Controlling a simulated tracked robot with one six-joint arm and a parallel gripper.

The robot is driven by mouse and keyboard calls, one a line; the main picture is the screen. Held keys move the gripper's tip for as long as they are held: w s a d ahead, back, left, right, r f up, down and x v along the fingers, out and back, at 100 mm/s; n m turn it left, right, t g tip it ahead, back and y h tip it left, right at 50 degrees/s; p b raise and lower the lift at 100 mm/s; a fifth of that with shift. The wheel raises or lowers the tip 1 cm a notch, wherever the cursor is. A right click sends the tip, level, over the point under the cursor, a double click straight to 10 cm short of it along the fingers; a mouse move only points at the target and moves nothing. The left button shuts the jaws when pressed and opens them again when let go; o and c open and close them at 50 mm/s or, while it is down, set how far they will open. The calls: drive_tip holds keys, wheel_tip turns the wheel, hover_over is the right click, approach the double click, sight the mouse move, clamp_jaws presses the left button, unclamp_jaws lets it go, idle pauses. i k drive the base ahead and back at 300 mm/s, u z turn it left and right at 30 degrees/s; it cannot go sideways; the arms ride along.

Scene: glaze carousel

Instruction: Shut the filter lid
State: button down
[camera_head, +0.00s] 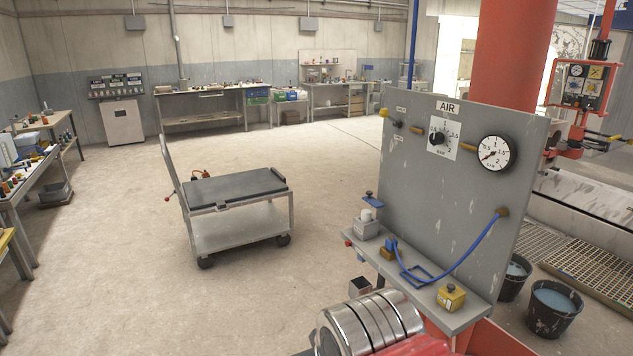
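A grey air panel (446,214) stands upright at the right, with a narrow shelf (410,292) along its foot. At the shelf's left end is a small grey housing (366,230) with a white cylinder (367,215) standing up in it. A blue lid-like plate (372,201) with a dark knob sits raised above the white cylinder, apart from the housing; this looks like the filter with its lid up. The hinge is too small to make out. My gripper is not in view; only a chrome and red part of my arm shows at the bottom.
A blue hose (465,255) runs from the panel to a blue fitting on the shelf. A yellow block (450,297) sits at the shelf's right end. A dial knob (437,138) and gauge (495,153) are above. A cart (238,228) stands left; the floor between is clear.

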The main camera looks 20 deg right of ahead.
sight(377, 204)
drive_tip(key=u, duration=0.2)
drive_tip(key=i, duration=2.15)
drive_tip(key=z, duration=0.55)
drive_tip(key=i, duration=0.65)
drive_tip(key=z, duration=0.9)
drive_tip(key=i, duration=0.85)
drive_tip(key=z, duration=0.45)
